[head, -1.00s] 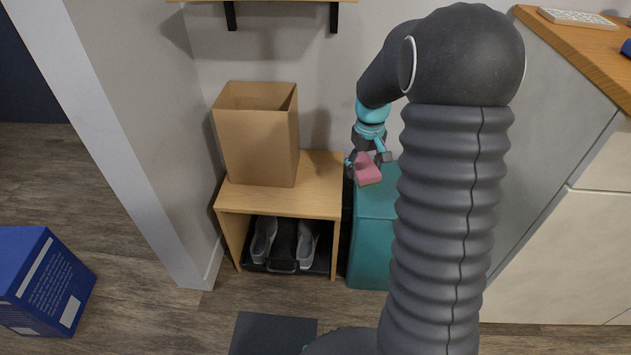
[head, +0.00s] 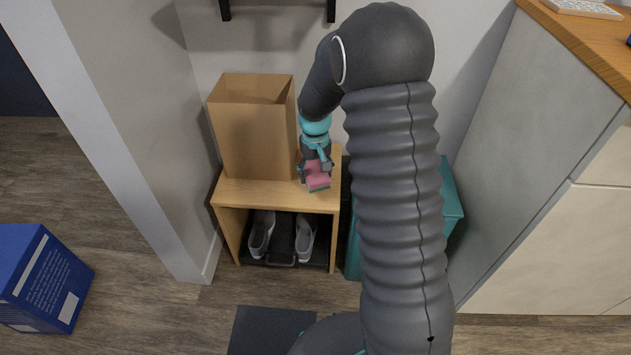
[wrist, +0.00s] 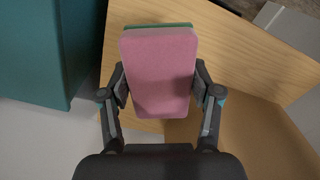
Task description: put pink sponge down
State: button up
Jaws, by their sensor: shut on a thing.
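The pink sponge (head: 317,177) has a thin green layer on one side. It also shows large in the middle of the wrist view (wrist: 160,72). My gripper (head: 316,172) is shut on the sponge, with one finger on each side of it in the wrist view (wrist: 160,92). The sponge is over the right part of the wooden bench top (head: 262,196). I cannot tell whether it touches the wood.
An open cardboard box (head: 250,140) stands on the bench, just left of my gripper. A teal bin (head: 449,190) stands right of the bench, partly behind my arm. Grey shoes (head: 262,235) sit on the shelf below. The bench top's front strip is clear.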

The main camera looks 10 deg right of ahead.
jog(key=shift+f, duration=1.95)
jog(key=shift+f, duration=0.15)
jog(key=o, duration=1.1)
